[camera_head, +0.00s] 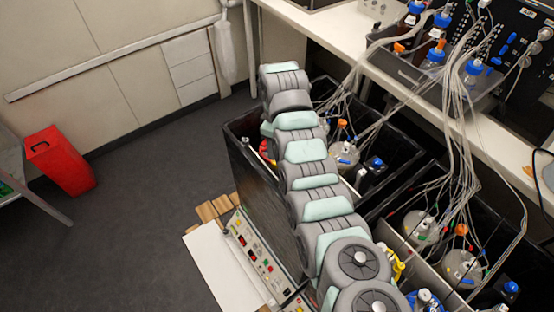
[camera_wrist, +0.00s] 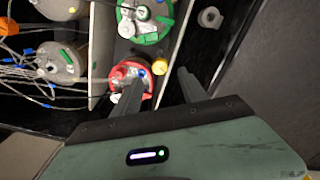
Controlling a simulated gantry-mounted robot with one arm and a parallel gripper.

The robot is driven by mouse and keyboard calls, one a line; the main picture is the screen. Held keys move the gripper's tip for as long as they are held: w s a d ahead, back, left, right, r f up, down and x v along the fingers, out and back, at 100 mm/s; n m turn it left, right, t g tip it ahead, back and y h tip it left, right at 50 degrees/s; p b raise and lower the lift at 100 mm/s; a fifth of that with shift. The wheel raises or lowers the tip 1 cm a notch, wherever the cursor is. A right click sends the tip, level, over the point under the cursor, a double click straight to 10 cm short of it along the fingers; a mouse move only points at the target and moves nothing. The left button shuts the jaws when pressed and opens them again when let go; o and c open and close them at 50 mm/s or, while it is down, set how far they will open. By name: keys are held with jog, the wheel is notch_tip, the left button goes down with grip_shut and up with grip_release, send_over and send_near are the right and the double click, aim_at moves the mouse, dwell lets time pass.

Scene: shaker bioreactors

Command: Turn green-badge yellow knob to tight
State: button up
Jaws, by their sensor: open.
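In the wrist view my gripper (camera_wrist: 160,77) is open, with its two dark fingers apart and nothing held between them. A small yellow knob (camera_wrist: 158,69) shows near the gap between the fingertips, beside a red-ringed vessel top (camera_wrist: 130,72). The left finger partly covers that vessel. I cannot make out a green badge on either yellow part. In the head view my arm hides the gripper; part of a red ring (camera_head: 264,150) shows beside the arm.
Grey vessels (camera_wrist: 58,62) with tubes and cables stand at left in the wrist view. A pale divider wall (camera_wrist: 101,45) separates them from the ringed vessels. In the head view, a black shaker box (camera_head: 250,180) and a control panel (camera_head: 262,260) lie left of my arm.

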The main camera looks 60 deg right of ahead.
notch_tip(320, 180, down, 8)
jog(key=shift+w+r+b, duration=0.1)
jog(key=shift+r+b, duration=0.05)
jog(key=shift+b, duration=0.45)
grip_shut()
